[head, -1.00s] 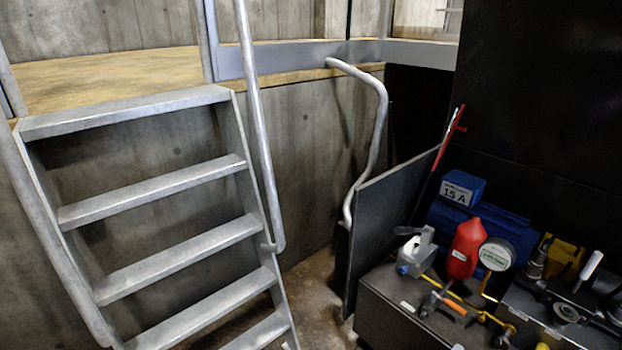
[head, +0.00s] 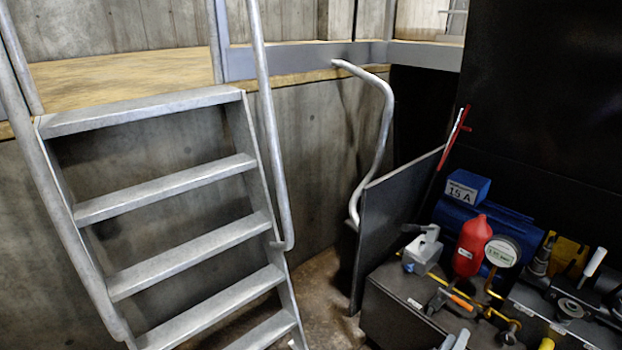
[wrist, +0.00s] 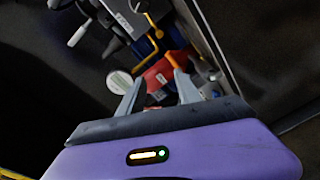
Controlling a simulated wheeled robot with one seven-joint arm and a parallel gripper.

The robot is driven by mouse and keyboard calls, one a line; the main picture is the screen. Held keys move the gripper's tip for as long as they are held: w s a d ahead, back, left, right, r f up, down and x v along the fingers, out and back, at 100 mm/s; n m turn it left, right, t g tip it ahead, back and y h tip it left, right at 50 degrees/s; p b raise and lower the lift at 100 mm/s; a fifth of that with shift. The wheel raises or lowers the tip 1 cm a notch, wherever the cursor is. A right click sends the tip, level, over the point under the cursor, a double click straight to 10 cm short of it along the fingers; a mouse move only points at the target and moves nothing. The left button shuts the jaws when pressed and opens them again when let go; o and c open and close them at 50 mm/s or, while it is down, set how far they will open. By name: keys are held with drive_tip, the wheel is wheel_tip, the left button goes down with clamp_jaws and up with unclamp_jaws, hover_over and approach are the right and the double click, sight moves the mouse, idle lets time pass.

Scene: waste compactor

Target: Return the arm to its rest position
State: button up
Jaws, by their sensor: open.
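My gripper (wrist: 158,78) shows in the wrist view with its two grey fingers spread apart and nothing between them. Its purple body fills the bottom of that view. Beyond the fingers, and apart from them, lie a red bottle-shaped part (wrist: 160,76) and a round white gauge (wrist: 119,83). In the head view, two small grey tips at the bottom edge, right of centre, look like my gripper's fingers (head: 455,341). The rest of my arm is hidden from the head view.
A metal stair (head: 165,189) with handrails stands at left. A dark panel (head: 392,215) stands beside the machine. The machine holds a red part (head: 471,246), gauge (head: 502,251), blue 15 A box (head: 467,188) and grey latch (head: 423,249). Open floor (head: 325,285) lies between stair and machine.

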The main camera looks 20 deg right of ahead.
drive_tip(key=s+r+t+y+p, duration=0.25)
drive_tip(key=s+r+t, duration=0.25)
drive_tip(key=r+t, duration=0.5)
drive_tip(key=s+a+r+g+y+p, duration=0.1)
drive_tip(key=s+a+r+y, duration=0.3)
drive_tip(key=s+a+r, duration=0.3)
drive_tip(key=s+a+r+g+y+p, duration=0.1)
drive_tip(key=s+a+r+y, duration=0.3)
drive_tip(key=a, duration=1.2)
drive_tip(key=s+a+r+g+y+p, duration=0.1)
drive_tip(key=s+a+r+y, duration=0.4)
drive_tip(key=s+a+r, duration=0.6)
drive_tip(key=p+v, duration=0.1)
drive_tip(key=v, duration=0.5)
drive_tip(key=shift+s+f+p, duration=0.2)
drive_tip(key=shift+f+p, duration=0.15)
